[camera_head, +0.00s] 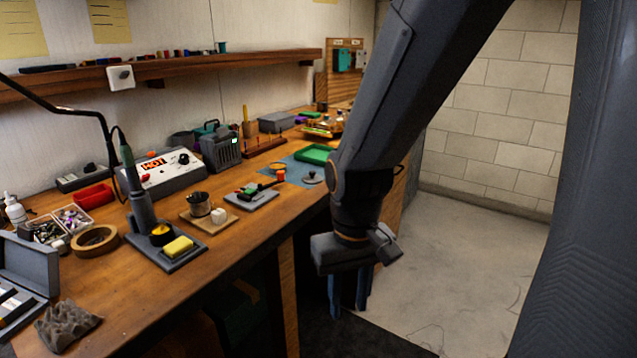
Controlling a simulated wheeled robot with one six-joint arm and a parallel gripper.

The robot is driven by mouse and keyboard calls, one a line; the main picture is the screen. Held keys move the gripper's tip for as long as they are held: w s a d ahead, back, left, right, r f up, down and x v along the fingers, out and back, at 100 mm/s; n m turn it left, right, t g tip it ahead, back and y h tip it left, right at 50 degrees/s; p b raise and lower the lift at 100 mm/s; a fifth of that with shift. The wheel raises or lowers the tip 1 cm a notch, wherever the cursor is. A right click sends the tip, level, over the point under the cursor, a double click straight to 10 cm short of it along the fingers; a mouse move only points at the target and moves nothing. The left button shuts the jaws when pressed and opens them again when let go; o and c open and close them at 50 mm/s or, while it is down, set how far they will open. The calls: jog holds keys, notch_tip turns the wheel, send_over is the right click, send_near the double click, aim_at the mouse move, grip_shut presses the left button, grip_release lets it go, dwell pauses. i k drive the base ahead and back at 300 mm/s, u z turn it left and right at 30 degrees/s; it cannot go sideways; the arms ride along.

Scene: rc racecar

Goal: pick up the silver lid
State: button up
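A small round grey lid (312,178) with a dark knob lies on the blue mat (298,168) near the front edge of the wooden workbench. It sits just left of my arm in the picture, close to a green tray. My gripper (348,304) hangs pointing down beyond the bench's front edge, lower in the picture than the lid and apart from it. Its two blue fingers show with a gap between them, and nothing is seen held. The lid is small in this view, so its fine detail is unclear.
A green tray (316,154) and an orange-topped small jar (281,175) stand near the lid. A grey board with tools (252,198), a metal cup (199,204) and a soldering iron stand (167,252) are farther left. Open floor (465,270) lies right of the bench.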

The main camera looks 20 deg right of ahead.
aim_at(312, 178)
jog(key=u, duration=0.05)
jog(key=k, duration=1.1)
jog(key=z, duration=0.7)
jog(key=i, duration=1.25)
jog(key=u, duration=0.65)
jog(key=i, duration=0.6)
jog(key=u, duration=0.6)
